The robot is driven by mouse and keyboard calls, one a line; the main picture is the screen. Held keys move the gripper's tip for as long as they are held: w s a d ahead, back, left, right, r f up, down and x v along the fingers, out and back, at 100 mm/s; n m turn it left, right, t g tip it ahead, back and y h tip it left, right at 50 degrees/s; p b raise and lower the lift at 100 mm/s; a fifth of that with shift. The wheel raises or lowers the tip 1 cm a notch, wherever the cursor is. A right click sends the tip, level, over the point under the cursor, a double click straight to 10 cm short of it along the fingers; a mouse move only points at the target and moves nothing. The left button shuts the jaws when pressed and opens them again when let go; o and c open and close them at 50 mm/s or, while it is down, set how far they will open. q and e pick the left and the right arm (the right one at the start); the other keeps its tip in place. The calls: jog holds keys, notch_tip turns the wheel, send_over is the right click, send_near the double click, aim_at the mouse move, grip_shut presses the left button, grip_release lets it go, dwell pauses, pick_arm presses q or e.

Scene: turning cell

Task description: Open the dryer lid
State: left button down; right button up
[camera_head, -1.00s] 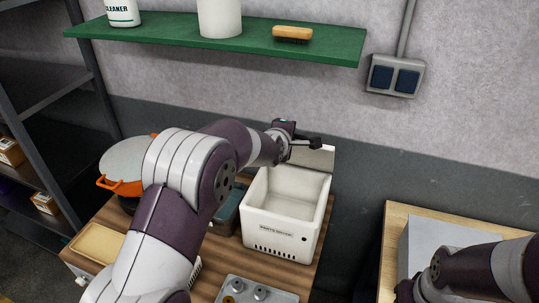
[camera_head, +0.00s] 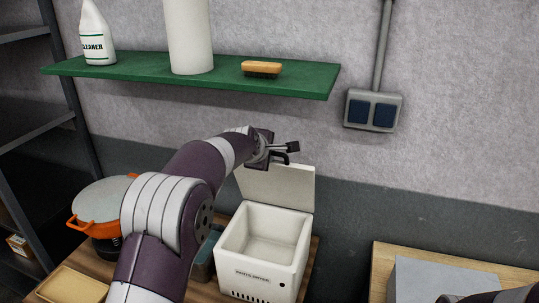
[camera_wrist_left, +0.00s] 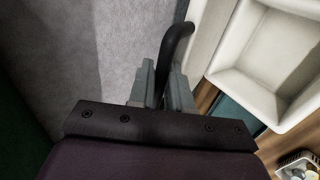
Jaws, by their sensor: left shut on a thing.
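The parts dryer (camera_head: 255,278) is a white box with a label on its front, standing on the wooden bench. Its lid (camera_head: 280,186) stands raised at the back edge, and the empty inside shows. In the wrist view, my left gripper (camera_wrist_left: 165,85) is shut on the black lid handle (camera_wrist_left: 177,45). In the head view my left gripper (camera_head: 284,150) is at the top edge of the lid. The dryer also shows in the wrist view (camera_wrist_left: 222,75), on the right. Only part of my right arm shows at the lower right; its fingers are not visible.
A green shelf (camera_head: 215,81) on the wall above holds a cleaner bottle (camera_head: 97,35), a white cylinder (camera_head: 188,38) and a brush (camera_head: 261,69). An orange pot-like vessel (camera_head: 102,203) stands left of the dryer. A grey box (camera_head: 440,280) sits on another bench at right.

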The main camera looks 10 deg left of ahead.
pick_arm(q)
jog(key=c, duration=1.3)
grip_release()
jog(key=shift+s, duration=0.1)
jog(key=shift+o, duration=0.2)
jog(key=shift+f, duration=0.1)
jog(key=d+b+v, duration=0.1)
jog(key=b+v, duration=0.3)
jog(key=v, duration=0.8)
jog(key=shift+s+a+r+b, duration=0.25)
jog(key=shift+a+r+b, duration=0.1)
jog(key=shift+a+r, duration=0.1)
